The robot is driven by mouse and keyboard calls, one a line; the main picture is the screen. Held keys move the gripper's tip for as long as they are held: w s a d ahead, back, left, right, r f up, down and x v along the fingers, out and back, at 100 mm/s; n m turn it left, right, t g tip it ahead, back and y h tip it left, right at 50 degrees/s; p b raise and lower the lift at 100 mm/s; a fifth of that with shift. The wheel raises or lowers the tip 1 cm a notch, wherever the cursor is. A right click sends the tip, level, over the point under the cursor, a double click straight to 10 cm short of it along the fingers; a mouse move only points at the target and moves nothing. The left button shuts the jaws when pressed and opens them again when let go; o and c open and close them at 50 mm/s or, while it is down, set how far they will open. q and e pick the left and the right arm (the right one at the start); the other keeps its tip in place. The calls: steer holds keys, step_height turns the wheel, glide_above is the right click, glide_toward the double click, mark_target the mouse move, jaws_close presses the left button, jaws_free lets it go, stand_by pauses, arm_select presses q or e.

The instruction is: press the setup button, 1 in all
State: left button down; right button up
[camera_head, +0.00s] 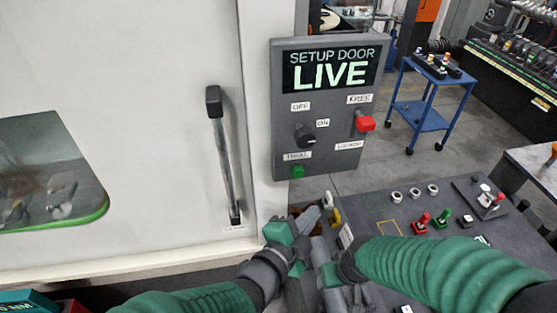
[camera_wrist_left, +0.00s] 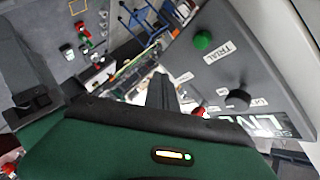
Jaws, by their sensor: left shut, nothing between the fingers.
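A grey control panel (camera_head: 325,130) stands upright, its screen reading SETUP DOOR LIVE. A green button (camera_head: 297,172) marked TRIAL sits at its lower left; it also shows in the left wrist view (camera_wrist_left: 202,40). No button is labelled only "setup". My left gripper (camera_head: 326,202) is shut and empty, below and right of the green button in the head view. In the left wrist view its fingers (camera_wrist_left: 162,92) are seen apart from the button. My right gripper (camera_head: 305,288) is low in the head view, close beside my left arm; its fingers are hard to make out.
The panel also carries a black knob (camera_head: 305,137) and a red switch (camera_head: 365,122). A white door with a handle (camera_head: 226,155) is on the left. A dark console (camera_head: 400,215) with several controls lies at lower right. A blue cart (camera_head: 425,110) stands behind.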

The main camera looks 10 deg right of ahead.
mark_target(298, 172)
arm_select(q)
steer(key=w, duration=0.8)
steer(key=shift+w+a, duration=0.15)
steer(key=shift+w, duration=0.15)
steer(key=shift+a, duration=0.2)
steer(key=shift+d, duration=0.2)
stand_by(0.6)
steer(key=shift+w+a, duration=0.1)
stand_by(1.0)
steer(key=shift+w+r, duration=0.1)
steer(key=shift+w, duration=0.15)
